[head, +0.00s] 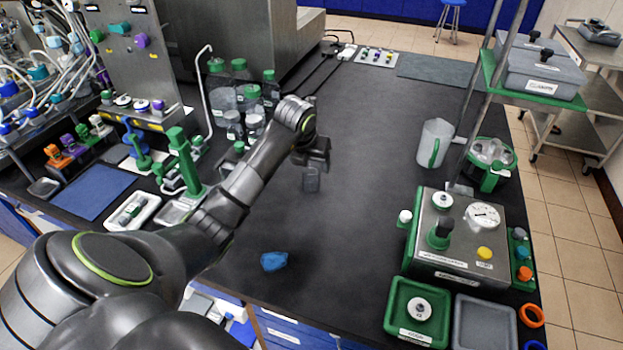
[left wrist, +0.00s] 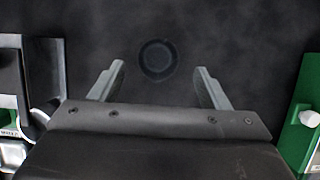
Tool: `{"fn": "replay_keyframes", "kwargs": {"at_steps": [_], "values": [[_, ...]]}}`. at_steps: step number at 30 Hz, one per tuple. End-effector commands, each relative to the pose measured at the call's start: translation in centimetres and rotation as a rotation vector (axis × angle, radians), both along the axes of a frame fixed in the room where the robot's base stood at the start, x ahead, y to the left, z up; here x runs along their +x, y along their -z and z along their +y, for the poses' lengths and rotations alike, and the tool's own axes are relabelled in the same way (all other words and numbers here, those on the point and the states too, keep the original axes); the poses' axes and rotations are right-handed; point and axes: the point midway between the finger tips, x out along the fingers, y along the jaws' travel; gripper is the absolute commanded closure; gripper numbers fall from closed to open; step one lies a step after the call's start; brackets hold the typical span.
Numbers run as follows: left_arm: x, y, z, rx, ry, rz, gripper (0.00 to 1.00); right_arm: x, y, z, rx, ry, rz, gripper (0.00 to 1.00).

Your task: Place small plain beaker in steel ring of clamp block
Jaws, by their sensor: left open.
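My left gripper (head: 313,170) is over the open middle of the black bench. In the left wrist view its two fingers (left wrist: 160,69) are spread wide with nothing held between them. A small dark round thing with a paler rim (left wrist: 157,60) shows between and just beyond the fingertips, apart from both. It looks like the small plain beaker seen from above, but it is very dark. In the head view I cannot separate it from the gripper. A green upright fixture (head: 183,162) stands left of my arm; I cannot tell whether it is the clamp block. No steel ring is clear.
Several green-capped bottles (head: 241,80) stand behind my arm. A blue crumpled thing (head: 273,261) lies near the front edge. At right are a clear jug (head: 434,143), a steel control box (head: 458,235) and a green tray (head: 394,322). The bench between is clear.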

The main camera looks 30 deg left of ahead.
Motion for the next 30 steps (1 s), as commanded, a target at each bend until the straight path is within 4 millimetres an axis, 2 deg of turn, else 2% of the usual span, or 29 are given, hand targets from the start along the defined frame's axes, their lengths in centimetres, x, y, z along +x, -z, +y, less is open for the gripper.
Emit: {"fn": "replay_keyframes", "kwargs": {"at_steps": [8, 13, 23, 30], "values": [[1.1, 2.4, 0.5, -0.003, -0.001, 0.006, 0.3, 0.0, -1.6, 0.0, 0.0, 0.0, -0.001, 0.64], [1.8, 4.2, 0.6, -0.002, -0.001, 0.003, 0.3, 0.0, -1.8, 0.0, 0.0, 0.0, -0.001, 0.64], [2.0, 4.8, 0.7, 0.0, 0.001, 0.001, 0.3, 0.1, -1.8, 0.3, 0.004, 0.001, -0.002, 0.64], [2.0, 4.8, 0.7, 0.0, 0.001, 0.001, 0.6, 0.1, -1.8, 0.5, 0.006, 0.002, -0.002, 0.64]]}}
